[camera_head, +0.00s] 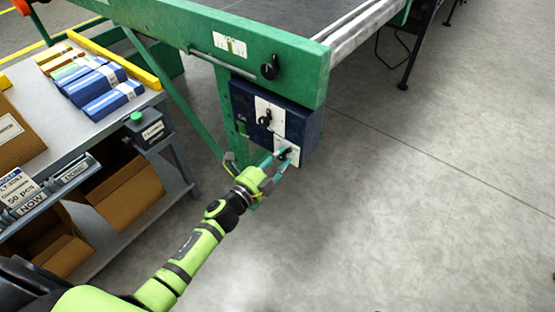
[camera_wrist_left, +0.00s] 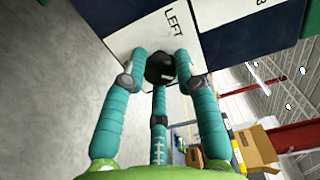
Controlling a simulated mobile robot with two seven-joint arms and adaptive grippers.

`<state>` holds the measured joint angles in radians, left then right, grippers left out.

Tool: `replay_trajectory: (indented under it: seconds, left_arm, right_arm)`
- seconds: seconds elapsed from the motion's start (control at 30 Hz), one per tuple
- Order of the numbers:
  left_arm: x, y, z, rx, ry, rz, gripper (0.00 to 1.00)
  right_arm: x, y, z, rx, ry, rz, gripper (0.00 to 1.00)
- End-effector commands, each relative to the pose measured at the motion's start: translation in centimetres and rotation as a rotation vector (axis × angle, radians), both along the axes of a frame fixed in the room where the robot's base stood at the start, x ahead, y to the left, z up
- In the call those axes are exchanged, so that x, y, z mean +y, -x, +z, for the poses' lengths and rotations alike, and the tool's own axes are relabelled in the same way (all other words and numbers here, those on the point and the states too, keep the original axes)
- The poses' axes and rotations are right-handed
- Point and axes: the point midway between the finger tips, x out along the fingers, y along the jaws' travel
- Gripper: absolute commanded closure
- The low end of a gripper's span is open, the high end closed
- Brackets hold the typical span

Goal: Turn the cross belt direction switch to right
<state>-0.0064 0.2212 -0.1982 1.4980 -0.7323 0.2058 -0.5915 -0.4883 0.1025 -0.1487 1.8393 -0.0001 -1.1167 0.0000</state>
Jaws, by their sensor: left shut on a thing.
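The cross belt direction switch is a black knob (camera_wrist_left: 160,67) on a white plate (camera_wrist_left: 128,42) marked "LEFT" in the left wrist view. In the head view the plate is the lower one on the dark blue control box (camera_head: 304,135), under the green machine frame. My left gripper (camera_head: 284,157) reaches it from below. Its teal fingers are shut on the knob, also seen in the left wrist view (camera_wrist_left: 160,75). The fingers hide part of the knob, so its exact pointing is hard to read. My right gripper is not in view.
A second black switch (camera_head: 265,118) sits on the plate above. Another black knob (camera_head: 270,67) is on the green frame (camera_head: 300,62). A grey table (camera_head: 95,128) with blue cartons (camera_head: 105,90) stands to the left. The floor at right is clear.

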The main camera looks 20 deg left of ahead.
Motion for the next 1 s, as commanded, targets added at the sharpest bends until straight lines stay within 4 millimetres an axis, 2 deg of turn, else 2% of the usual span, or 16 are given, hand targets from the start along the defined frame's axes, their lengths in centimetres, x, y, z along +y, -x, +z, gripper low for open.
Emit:
replay_trajectory:
  seconds: [0.03,0.67,0.7,0.73,1.0]
  left_arm:
    - [-0.62,0.0,0.45,-0.018,-0.009,-0.013,1.0]
    - [-0.74,0.09,0.31,-0.028,-0.047,-0.016,1.0]
    - [-0.75,0.1,0.3,-0.027,-0.047,-0.016,0.58]
    - [-0.75,0.1,0.29,-0.027,-0.047,-0.016,0.46]
    - [-0.38,0.08,0.07,-0.021,-0.05,-0.008,0.46]
  right_arm:
    - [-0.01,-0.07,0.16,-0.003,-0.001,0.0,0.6]
    - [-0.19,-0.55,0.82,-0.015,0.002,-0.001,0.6]
    - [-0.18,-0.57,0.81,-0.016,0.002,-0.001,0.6]
    - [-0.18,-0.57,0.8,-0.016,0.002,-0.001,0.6]
    - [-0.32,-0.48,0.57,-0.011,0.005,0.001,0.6]
